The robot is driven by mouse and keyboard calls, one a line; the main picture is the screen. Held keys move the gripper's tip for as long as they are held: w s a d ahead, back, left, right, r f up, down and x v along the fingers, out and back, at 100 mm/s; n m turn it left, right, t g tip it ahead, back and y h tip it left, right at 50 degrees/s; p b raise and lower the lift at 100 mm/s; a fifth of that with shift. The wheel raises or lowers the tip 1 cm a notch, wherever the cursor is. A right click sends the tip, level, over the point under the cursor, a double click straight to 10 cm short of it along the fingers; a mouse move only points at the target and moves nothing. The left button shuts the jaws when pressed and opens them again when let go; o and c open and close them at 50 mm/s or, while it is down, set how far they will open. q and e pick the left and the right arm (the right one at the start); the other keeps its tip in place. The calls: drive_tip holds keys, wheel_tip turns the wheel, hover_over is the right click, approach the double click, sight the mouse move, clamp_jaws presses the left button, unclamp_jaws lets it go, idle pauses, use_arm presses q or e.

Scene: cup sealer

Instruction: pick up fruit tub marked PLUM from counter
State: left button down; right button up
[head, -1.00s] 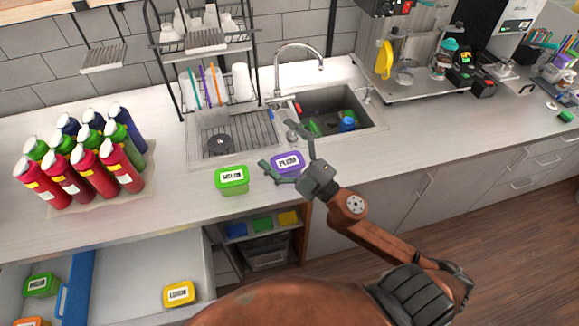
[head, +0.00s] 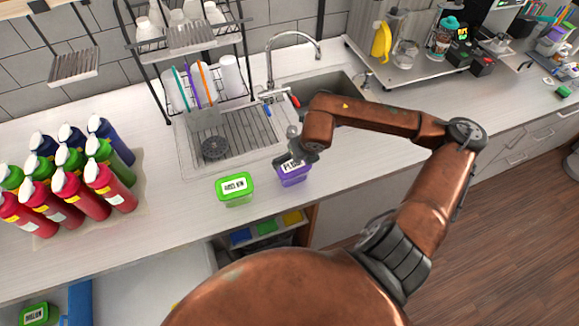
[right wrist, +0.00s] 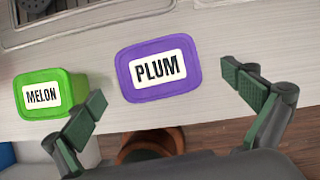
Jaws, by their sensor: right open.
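The purple tub marked PLUM (head: 292,174) stands on the counter near its front edge. It also shows in the right wrist view (right wrist: 157,69), lid up, ahead of the fingertips. My right gripper (head: 300,145) is above and beside the tub in the head view, partly hidden by its own arm. In the right wrist view my right gripper (right wrist: 165,97) is open and empty, its two fingers apart with the tub between and just beyond them. My left gripper is not in view.
A green tub marked MELON (head: 236,188) stands close left of the PLUM tub, also by the left finger in the wrist view (right wrist: 48,94). The sink drainboard (head: 235,140) lies behind. Several bottles (head: 75,180) stand on the left.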

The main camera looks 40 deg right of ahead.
sight(293, 164)
drive_tip(key=shift+x, duration=0.9)
drive_tip(key=x, duration=0.2)
drive_tip(key=p+x, duration=0.1)
drive_tip(key=x, duration=0.1)
drive_tip(key=shift+a+f, duration=0.25)
drive_tip(key=shift+f, duration=0.25)
use_arm(q)
drive_tip(key=shift+w+d+r, duration=0.1)
drive_tip(key=shift+w+r, duration=0.75)
drive_tip(key=shift+s, duration=0.1)
use_arm(e)
drive_tip(key=shift+c, duration=0.4)
drive_tip(key=c, duration=0.5)
use_arm(q)
drive_tip(key=shift+s, duration=0.25)
use_arm(e)
drive_tip(key=c, duration=0.9)
drive_tip(key=shift+r, duration=0.1)
